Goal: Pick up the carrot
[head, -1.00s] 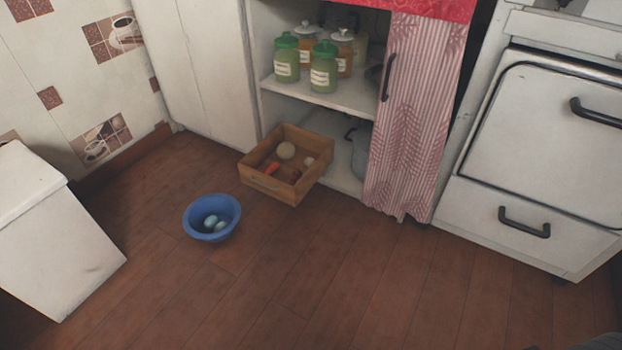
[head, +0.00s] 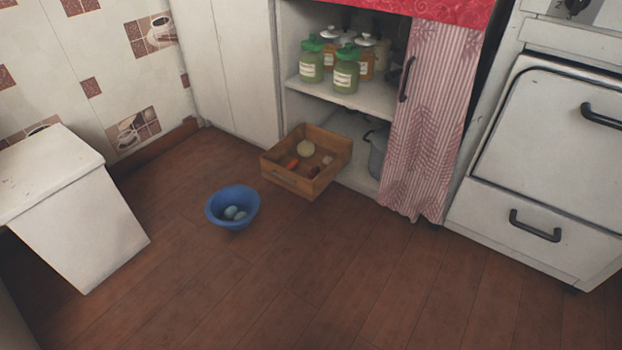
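A small orange carrot (head: 293,164) lies inside a wooden drawer-like box (head: 291,183) in the head view. The box is by the open lower part of the cabinet, a little right of the middle of the floor. A pale round vegetable (head: 305,148) and a few small brownish items lie in the box with the carrot. Neither of my grippers shows in the head view.
A blue bowl (head: 221,213) with egg-like pale blue items stands on the floor left of the box. A white box-like unit (head: 75,205) is at left, a stove (head: 540,160) at right. A striped curtain (head: 433,120) hangs beside the cabinet. The front floor is clear.

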